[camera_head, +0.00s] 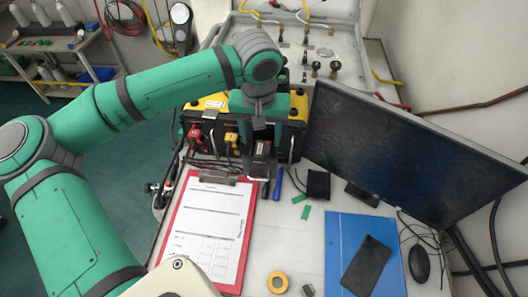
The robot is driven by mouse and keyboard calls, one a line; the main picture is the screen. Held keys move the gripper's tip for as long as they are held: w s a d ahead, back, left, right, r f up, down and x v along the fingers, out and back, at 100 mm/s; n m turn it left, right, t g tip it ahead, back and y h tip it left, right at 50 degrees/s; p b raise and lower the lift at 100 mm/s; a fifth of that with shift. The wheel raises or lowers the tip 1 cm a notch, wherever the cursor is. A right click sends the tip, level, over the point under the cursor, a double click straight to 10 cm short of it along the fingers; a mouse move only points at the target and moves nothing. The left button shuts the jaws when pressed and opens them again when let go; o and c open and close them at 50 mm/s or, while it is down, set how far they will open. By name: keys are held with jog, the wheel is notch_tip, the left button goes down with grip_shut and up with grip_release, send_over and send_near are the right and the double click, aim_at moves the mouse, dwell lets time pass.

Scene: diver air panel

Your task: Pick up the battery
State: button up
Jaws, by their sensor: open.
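My green arm reaches over the table from the left and bends down in front of a yellow-and-black box. My gripper (261,152) hangs near the front of that box, over the far end of the table. Its jaws are open, but the fingers are small and dark against the box, and I see nothing clearly held between them. A small black block (318,185) lies on the table to the right of and below my gripper, apart from it. It may be the battery; I cannot tell for sure.
A red clipboard (245,222) lies on the left of the table. A blue screwdriver (278,184) and green pieces (305,212) lie near the black block. A monitor (405,150) stands on the right. A blue folder (340,240), yellow tape roll (268,284) and mouse (419,263) lie nearer.

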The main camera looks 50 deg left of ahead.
aim_at(263, 149)
jog(key=shift+w+a+f, duration=0.1)
jog(key=shift+w+f, duration=0.1)
jog(key=shift+f, duration=1.2)
jog(key=shift+w+a+f, duration=0.1)
jog(key=shift+w+f, duration=0.05)
jog(key=shift+f, duration=1.25)
jog(key=shift+d, duration=0.1)
grip_shut()
notch_tip(263, 149, up, 10)
